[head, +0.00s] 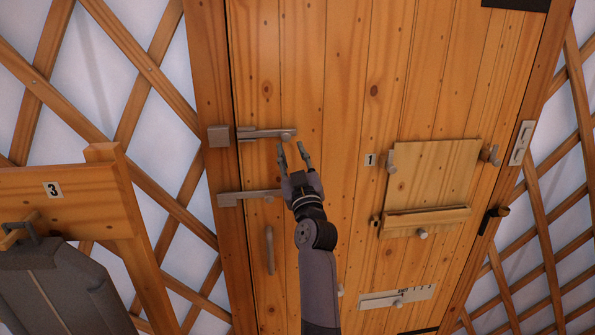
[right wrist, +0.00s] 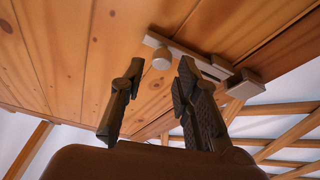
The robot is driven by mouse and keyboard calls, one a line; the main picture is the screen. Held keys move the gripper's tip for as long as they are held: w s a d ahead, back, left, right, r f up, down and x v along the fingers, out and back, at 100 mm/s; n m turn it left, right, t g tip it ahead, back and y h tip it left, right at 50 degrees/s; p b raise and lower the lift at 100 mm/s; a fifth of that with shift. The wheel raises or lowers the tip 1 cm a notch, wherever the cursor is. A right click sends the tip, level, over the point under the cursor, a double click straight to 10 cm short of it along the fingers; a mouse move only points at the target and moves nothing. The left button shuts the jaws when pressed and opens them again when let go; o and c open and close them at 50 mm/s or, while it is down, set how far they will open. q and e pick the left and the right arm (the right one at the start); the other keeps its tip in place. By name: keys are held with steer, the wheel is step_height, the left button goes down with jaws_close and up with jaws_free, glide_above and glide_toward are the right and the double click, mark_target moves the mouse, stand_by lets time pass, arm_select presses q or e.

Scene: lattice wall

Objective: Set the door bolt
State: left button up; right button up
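The wooden door (head: 330,60) fills the middle of the head view. A grey metal bolt (head: 262,133) with a round knob (head: 287,136) lies across its upper left part. A square block (head: 219,136) sits beside it on the frame; I cannot tell whether the bar enters it. My right gripper (head: 291,150) is open and empty, just below the knob. In the right wrist view the knob (right wrist: 162,60) shows beyond and between the open fingertips (right wrist: 158,75), apparently untouched; the block (right wrist: 243,83) is to the right. My left gripper is not in view.
A second metal latch (head: 245,198) and a door handle (head: 269,250) are below the bolt. A hinged wooden panel (head: 432,170) is to the right. A board marked 3 (head: 90,190), with a grey object (head: 55,290) by its hook, stands at left.

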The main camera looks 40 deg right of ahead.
steer(key=v, duration=0.7)
steer(key=shift+s, duration=0.2)
